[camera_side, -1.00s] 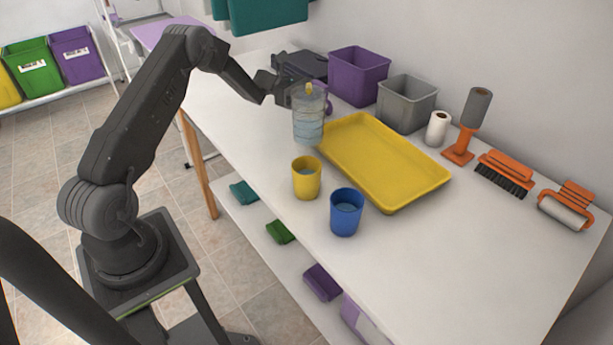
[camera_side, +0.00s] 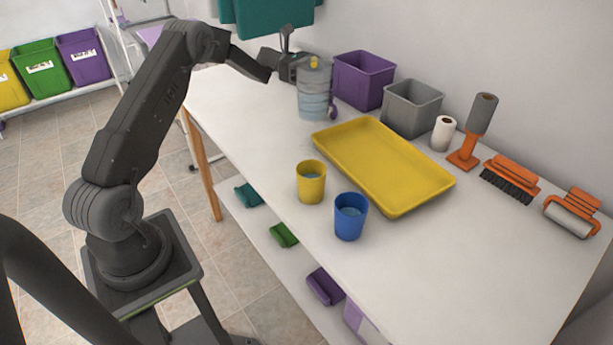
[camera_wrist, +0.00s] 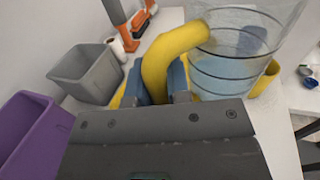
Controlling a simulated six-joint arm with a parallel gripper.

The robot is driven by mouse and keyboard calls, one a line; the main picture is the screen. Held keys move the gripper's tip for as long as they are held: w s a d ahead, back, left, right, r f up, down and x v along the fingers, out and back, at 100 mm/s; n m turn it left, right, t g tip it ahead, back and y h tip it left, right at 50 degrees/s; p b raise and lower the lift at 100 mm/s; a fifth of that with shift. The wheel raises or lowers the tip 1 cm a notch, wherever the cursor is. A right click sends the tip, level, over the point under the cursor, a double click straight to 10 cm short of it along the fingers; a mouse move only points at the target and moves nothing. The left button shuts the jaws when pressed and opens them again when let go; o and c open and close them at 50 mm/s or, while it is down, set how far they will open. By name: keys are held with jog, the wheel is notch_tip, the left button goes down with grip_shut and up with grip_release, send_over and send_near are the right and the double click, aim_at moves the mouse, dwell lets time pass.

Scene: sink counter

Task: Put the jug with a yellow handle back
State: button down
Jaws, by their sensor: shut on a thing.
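The clear jug (camera_side: 314,98) with a yellow handle (camera_wrist: 172,52) holds bluish water and stands about upright near the far left of the counter. My gripper (camera_side: 301,70) is shut on the handle; in the wrist view its blue fingertips (camera_wrist: 162,82) are on both sides of it. The jug's clear body (camera_wrist: 240,55) shows beyond the fingers. I cannot tell whether its base touches the counter. A purple curved piece (camera_side: 333,112) shows just right of the jug, mostly hidden.
A yellow tray (camera_side: 385,207) lies mid-counter, with a yellow cup (camera_side: 311,186) and a blue cup (camera_side: 349,222) in front. A purple bin (camera_side: 361,84) and grey bin (camera_side: 412,112) stand along the wall. A paper roll (camera_side: 443,134) and brushes are further right.

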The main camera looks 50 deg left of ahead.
jog(key=s+a+f+n+t+y, duration=0.1)
jog(key=s+a+n+t+y, duration=0.3)
jog(key=s, duration=0.6)
jog(key=s+a+f+n+t+y, duration=0.1)
jog(key=s+a+n+t+y, duration=0.25)
jog(key=s+a+t, duration=0.45)
jog(key=shift+w+d+f+g, duration=0.35)
jog(key=shift+w+d+f, duration=0.95)
jog(key=shift+f, duration=0.45)
jog(key=shift+w+d+f+g, duration=0.4)
jog(key=shift+w+d+f, duration=0.6)
jog(key=shift+d+f, duration=0.6)
jog(key=shift+w+d+f+g, duration=0.35)
jog(key=shift+w+d+f, duration=0.85)
jog(key=shift+f, duration=0.7)
jog(key=shift+f, duration=0.15)
jog(key=c, duration=1.1)
grip_release()
jog(key=shift+s, duration=0.1)
